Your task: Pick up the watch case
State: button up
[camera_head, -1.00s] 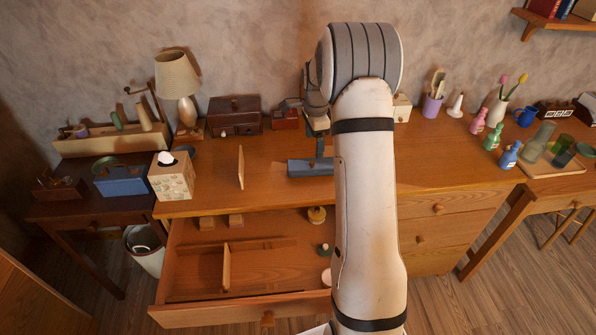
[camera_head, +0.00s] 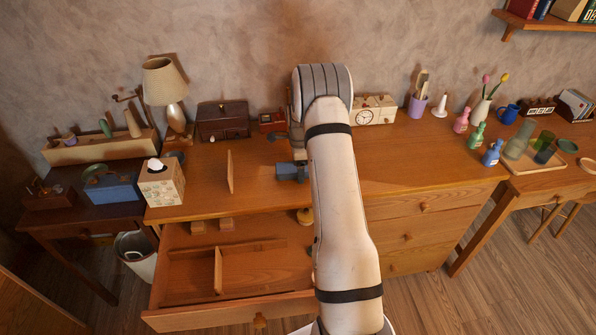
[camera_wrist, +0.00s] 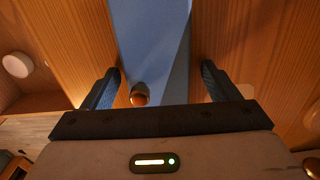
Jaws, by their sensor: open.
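The watch case appears to be the blue-grey box (camera_head: 287,172) on the desk top, partly hidden behind my arm in the head view. In the wrist view a long blue surface (camera_wrist: 150,40) runs between my fingers, with a round gold-coloured knob or clasp (camera_wrist: 139,95) near its close end. My gripper (camera_wrist: 161,68) is open, with one dark finger on each side of the blue surface and visible gaps beside both. I cannot tell how far the fingertips are above the desk. The gripper is mostly hidden in the head view.
An upright wooden panel (camera_head: 230,172) and a tissue box (camera_head: 162,183) stand left of the case. A dark wooden box (camera_head: 222,121) and a clock (camera_head: 374,110) are behind. The open drawer (camera_head: 190,275) lies in front.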

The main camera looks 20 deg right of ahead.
jog(key=shift+c, duration=0.4)
jog(key=c, duration=1.2)
